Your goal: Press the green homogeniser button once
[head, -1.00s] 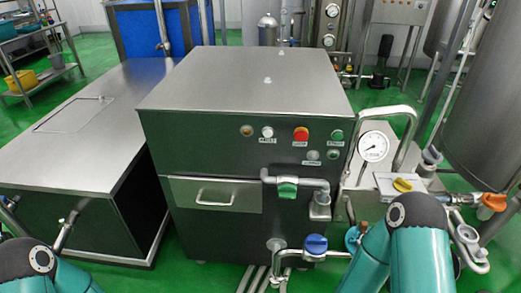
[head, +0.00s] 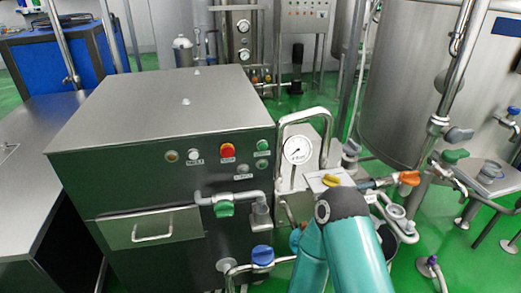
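The homogeniser (head: 100,185) is a dark cabinet with a steel top, left of the middle in the head view. Its green button (head: 262,145) sits near the upper right corner of the front panel, to the right of a red button (head: 227,151). Nothing covers the green button. A teal link of my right arm shows at the bottom, right of the cabinet and below the button. Neither gripper is in view.
A pressure gauge (head: 298,150) and a curved steel pipe stand just right of the cabinet. A green-handled valve (head: 224,208) and a blue-handled valve (head: 263,255) stick out from its front. A large steel tank (head: 425,100) stands at the right.

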